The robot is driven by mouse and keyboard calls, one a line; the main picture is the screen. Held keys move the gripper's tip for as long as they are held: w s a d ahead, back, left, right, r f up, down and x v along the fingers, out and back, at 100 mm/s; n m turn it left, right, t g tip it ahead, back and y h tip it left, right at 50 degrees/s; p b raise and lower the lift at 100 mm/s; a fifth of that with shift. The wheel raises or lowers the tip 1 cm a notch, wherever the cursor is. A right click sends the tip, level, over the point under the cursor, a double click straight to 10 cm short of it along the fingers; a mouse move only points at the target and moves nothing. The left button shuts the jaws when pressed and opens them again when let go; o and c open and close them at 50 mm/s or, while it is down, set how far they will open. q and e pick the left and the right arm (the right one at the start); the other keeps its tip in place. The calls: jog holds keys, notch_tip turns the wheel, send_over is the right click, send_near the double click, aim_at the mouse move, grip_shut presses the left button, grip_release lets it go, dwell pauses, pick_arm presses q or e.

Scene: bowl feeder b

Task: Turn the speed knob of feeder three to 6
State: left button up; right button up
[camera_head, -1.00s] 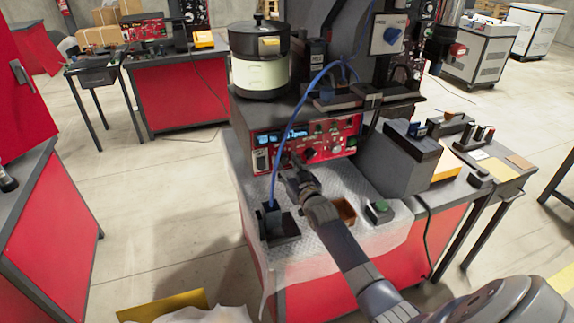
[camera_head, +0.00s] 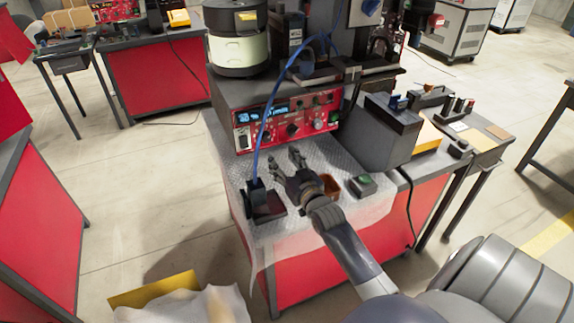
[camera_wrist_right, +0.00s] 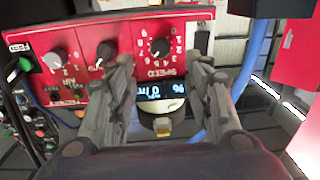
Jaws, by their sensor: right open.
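The feeder's red control panel (camera_head: 290,129) is on the front of the unit under the round bowl (camera_head: 237,45). The dark speed knob (camera_head: 266,137) is beside the panel's left-hand switch. In the right wrist view the panel is upside down, and the speed knob (camera_wrist_right: 160,47) shows between my finger tips, with numbers around it. Its exact setting is too small to read surely. My right gripper (camera_head: 284,158) is open and empty, in front of and below the panel, apart from the knob. Its fingers also show in the wrist view (camera_wrist_right: 160,75). My left gripper is out of view.
Two more knobs, a black one (camera_head: 293,130) and a grey one (camera_head: 318,125), are right of the speed knob. A blue cable (camera_head: 262,140) hangs across the panel to a black holder (camera_head: 266,203). A brown bin (camera_head: 330,184) and a green button box (camera_head: 362,184) stand nearby.

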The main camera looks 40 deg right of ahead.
jog(key=shift+s+a, duration=0.2)
jog(key=shift+s, duration=0.9)
